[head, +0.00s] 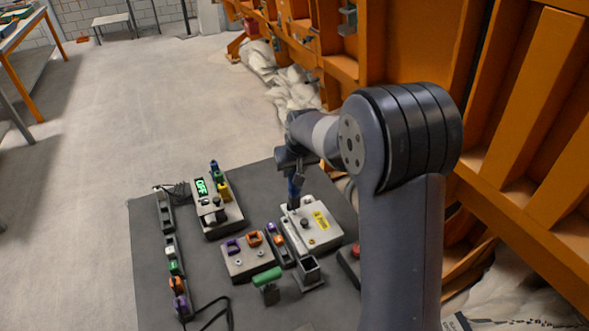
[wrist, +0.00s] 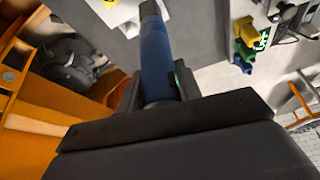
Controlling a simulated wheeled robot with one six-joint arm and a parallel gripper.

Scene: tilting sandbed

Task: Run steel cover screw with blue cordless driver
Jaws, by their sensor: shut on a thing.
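My gripper (head: 297,172) is shut on the blue cordless driver (head: 295,189), which hangs upright, dark end down. In the wrist view the blue body (wrist: 156,58) runs up between the jaws (wrist: 158,92), its dark end at the top. In the head view the driver's lower end is over the back left part of a pale box with a light cover (head: 293,219) and a yellow label. A dark knob (head: 304,223) and a small brass spot (head: 311,241) are on that cover. I cannot tell which is the steel screw, or whether the driver touches anything.
A grey box with purple and orange parts (head: 242,262) stands front left of the pale box. A box with a green display (head: 201,187) is behind it. Orange framework (head: 400,45) rises right.

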